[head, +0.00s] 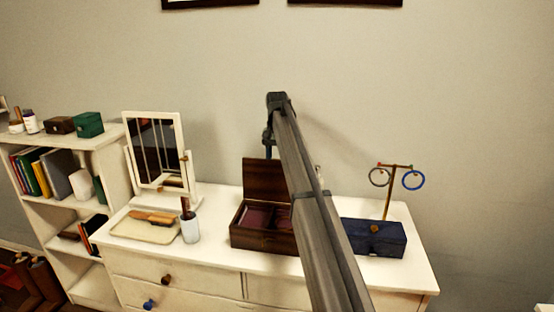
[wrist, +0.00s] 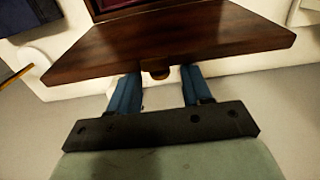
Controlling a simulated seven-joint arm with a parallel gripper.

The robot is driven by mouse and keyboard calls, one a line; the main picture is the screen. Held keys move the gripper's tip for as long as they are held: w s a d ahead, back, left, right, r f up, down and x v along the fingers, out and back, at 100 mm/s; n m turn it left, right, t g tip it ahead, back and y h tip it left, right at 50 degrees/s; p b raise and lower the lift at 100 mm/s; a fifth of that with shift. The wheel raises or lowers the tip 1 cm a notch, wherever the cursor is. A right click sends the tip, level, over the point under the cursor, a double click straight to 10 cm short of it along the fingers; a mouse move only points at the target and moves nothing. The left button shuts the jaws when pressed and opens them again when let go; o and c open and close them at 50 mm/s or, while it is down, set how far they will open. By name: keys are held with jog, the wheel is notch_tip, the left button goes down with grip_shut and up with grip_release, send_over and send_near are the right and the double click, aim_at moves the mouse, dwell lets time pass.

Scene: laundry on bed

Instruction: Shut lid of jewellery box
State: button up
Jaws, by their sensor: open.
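The brown wooden jewellery box (head: 262,238) stands on the white dresser with its lid (head: 263,178) raised upright and its red-lined inside showing. My gripper (head: 268,148) is at the top edge of the lid, seen small and partly hidden by my arm, which also covers the box's right side. The two blue fingers of my gripper (wrist: 159,80) are apart, one on each side of the knob, with nothing held. I cannot tell whether they touch the lid.
A dark blue box (head: 385,240) and a ring stand (head: 388,190) are at the right. A white cup (head: 190,230), a tray (head: 130,230) with brushes and a mirror (head: 158,150) are at the left. The wall is close behind the dresser (head: 215,258).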

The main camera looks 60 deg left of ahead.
grip_shut()
dwell(0.4)
